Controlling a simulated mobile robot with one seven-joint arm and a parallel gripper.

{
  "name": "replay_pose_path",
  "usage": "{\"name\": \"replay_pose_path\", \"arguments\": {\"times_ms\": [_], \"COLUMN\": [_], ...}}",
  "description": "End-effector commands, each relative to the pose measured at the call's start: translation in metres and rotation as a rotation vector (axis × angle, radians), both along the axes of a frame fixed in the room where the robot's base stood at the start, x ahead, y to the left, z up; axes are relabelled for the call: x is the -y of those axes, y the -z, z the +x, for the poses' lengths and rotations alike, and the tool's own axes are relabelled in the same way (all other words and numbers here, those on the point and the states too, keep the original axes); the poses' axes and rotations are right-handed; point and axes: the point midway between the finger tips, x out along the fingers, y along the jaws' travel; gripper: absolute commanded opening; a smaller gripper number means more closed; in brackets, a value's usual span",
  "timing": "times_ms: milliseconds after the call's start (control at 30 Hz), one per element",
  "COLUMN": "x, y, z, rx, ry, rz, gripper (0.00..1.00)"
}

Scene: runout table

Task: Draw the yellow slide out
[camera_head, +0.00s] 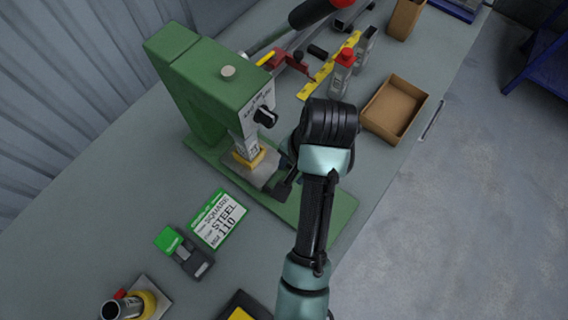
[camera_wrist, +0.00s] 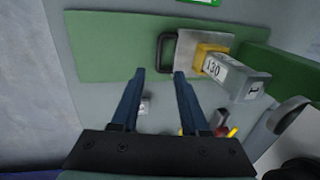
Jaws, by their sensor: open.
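The slide is a grey metal plate (camera_head: 262,173) with a yellow block (camera_head: 241,158) on it, under the head of the green press (camera_head: 205,85). In the wrist view the plate (camera_wrist: 188,47), the yellow block (camera_wrist: 203,56) and a black handle (camera_wrist: 162,53) on the plate's left edge show. A grey part marked 130 (camera_wrist: 235,78) stands over the yellow block. My gripper (camera_wrist: 159,72) is open, its fingertips pointing toward the handle and lying either side of its near end in the picture. I cannot tell the depth gap. In the head view my gripper (camera_head: 281,184) is partly hidden by my wrist.
A card reading SQUARE STEEL 110 (camera_head: 217,219) and a green-topped block (camera_head: 170,240) lie left of the press base. Another plate with a yellow part (camera_head: 150,302) is at the bottom left. A red-capped bottle (camera_head: 341,76) and an open brown box (camera_head: 394,107) stand behind my arm.

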Motion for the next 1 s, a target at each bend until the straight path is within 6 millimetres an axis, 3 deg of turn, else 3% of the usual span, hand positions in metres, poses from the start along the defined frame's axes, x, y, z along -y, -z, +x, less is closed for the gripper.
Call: {"name": "replay_pose_path", "arguments": {"times_ms": [533,733,1000], "x": [-0.016,-0.019,-0.019], "y": [0.100,0.116,0.119], "z": [0.011,0.014,0.014], "rx": [-0.001,0.003,0.004], "ry": [-0.002,-0.001,-0.002], "rz": [-0.002,-0.002,-0.002], "gripper": [0.45,0.45,0.45]}}
